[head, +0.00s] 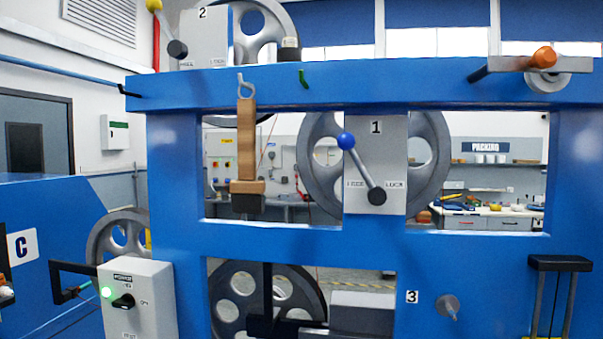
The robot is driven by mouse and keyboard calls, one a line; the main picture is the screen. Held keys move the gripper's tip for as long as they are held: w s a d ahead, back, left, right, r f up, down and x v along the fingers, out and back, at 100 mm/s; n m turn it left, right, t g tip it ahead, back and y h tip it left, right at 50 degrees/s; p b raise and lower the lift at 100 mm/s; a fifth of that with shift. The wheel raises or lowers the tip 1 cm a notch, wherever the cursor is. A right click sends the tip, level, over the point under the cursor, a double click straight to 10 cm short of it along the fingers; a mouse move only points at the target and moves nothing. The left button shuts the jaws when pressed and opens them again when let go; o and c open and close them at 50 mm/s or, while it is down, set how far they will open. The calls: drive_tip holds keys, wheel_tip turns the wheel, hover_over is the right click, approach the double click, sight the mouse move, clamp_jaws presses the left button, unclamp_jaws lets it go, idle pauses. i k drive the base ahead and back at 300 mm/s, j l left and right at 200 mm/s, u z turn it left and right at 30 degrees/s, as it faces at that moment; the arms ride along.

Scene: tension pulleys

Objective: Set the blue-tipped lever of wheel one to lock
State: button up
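The lever of wheel one (362,170) has a blue ball tip (346,141) and a grey shaft. It turns on a dark round pivot (377,196) low on a grey plate (392,150) marked 1. The lever points up and left from the pivot, to the side of the left label, which seems to read FREE. The label on the right of the pivot seems to read LOCK. Wheel one (430,165) is a grey spoked wheel behind the plate, seen through the blue frame's upper opening. My gripper is not in view.
A blue frame (480,80) surrounds the plate. A wooden-handled brush (247,150) hangs left of it on a hook. An orange-knobbed handle (543,57) juts out at upper right. A switch box (140,300) stands at lower left.

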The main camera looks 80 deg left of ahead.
sight(377, 196)
drive_tip(key=u, duration=2.65)
